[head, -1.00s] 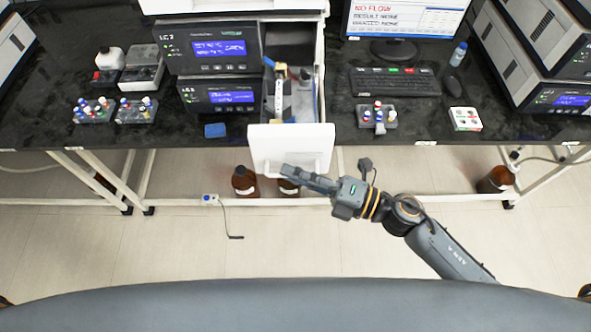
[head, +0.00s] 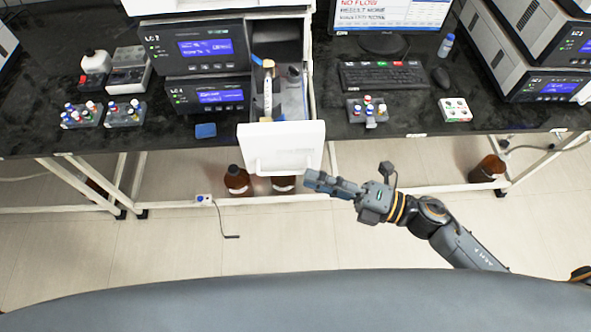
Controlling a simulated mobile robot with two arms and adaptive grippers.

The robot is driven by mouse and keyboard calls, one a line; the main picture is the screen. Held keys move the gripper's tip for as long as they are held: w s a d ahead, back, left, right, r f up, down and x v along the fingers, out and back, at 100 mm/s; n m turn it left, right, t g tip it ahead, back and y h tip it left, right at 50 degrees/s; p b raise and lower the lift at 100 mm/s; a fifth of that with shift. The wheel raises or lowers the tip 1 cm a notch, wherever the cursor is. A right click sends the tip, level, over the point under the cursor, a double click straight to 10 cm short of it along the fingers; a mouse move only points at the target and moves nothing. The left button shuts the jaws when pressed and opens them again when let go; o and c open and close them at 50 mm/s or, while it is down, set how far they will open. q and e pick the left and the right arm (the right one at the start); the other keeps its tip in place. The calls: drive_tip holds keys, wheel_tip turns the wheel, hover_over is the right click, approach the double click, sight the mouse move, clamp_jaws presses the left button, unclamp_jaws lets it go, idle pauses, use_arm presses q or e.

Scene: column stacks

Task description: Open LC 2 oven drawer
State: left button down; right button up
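The LC 2 oven drawer (head: 281,148) is pulled out from the stack beside the LC 2 unit (head: 203,47). Its white front panel stands out past the bench edge. Inside the open drawer lies a pale column (head: 267,92) with a yellow-brown end. My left gripper is out of view.
A keyboard (head: 381,76), mouse (head: 440,77) and vial rack (head: 367,110) are on the dark bench right of the drawer. Brown bottles (head: 237,181) stand below the drawer.

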drive_tip(key=v, duration=0.5)
drive_tip(key=shift+s+d, duration=0.1)
drive_tip(key=shift+d, duration=0.2)
drive_tip(key=shift+f, duration=0.1)
